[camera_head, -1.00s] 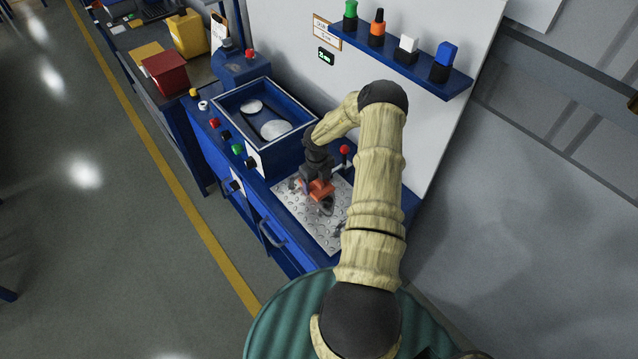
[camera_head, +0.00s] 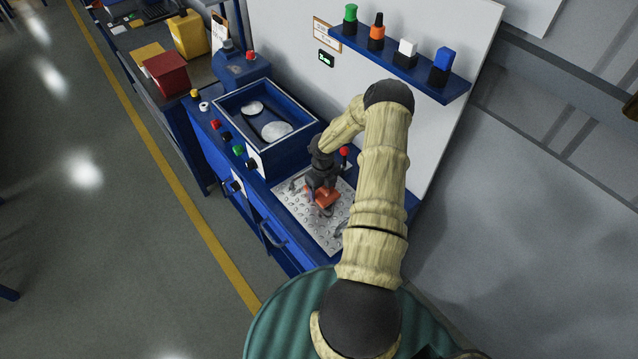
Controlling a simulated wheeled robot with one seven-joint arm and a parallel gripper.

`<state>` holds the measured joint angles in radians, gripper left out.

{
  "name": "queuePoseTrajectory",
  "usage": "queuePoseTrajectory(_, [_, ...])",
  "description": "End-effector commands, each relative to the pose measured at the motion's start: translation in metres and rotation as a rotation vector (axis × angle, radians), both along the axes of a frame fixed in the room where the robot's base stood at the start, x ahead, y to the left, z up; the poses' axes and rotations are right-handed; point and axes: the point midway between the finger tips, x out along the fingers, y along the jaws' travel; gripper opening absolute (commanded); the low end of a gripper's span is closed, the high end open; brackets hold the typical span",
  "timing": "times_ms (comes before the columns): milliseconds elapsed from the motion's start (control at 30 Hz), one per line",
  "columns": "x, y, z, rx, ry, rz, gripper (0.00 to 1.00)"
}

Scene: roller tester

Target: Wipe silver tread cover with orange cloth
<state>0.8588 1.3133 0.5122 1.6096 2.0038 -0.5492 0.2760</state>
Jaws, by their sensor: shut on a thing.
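The silver tread cover (camera_head: 303,214) is a studded metal plate set in the blue bench top, with dark smudges on it. Part of its right side is hidden behind my arm. My gripper (camera_head: 320,192) points down over the middle of the plate and is shut on the orange cloth (camera_head: 325,198). The cloth is at or just above the plate; I cannot tell whether it touches.
A blue open tray (camera_head: 262,125) with two pale discs stands behind the plate. A red-knobbed lever (camera_head: 344,152) rises close to the gripper's right. Coloured buttons (camera_head: 238,149) line the bench's left edge. A blue shelf (camera_head: 400,62) with several bottles hangs above.

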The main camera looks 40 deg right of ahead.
Motion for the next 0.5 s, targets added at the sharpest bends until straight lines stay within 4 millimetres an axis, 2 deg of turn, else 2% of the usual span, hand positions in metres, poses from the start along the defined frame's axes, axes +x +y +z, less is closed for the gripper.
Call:
queuePoseTrajectory(100, [-0.0077,-0.0002,0.0018,0.001,0.001,-0.001,0.54])
queuePoseTrajectory(500, [-0.0112,-0.0008,0.0007,0.000,0.002,-0.001,0.54])
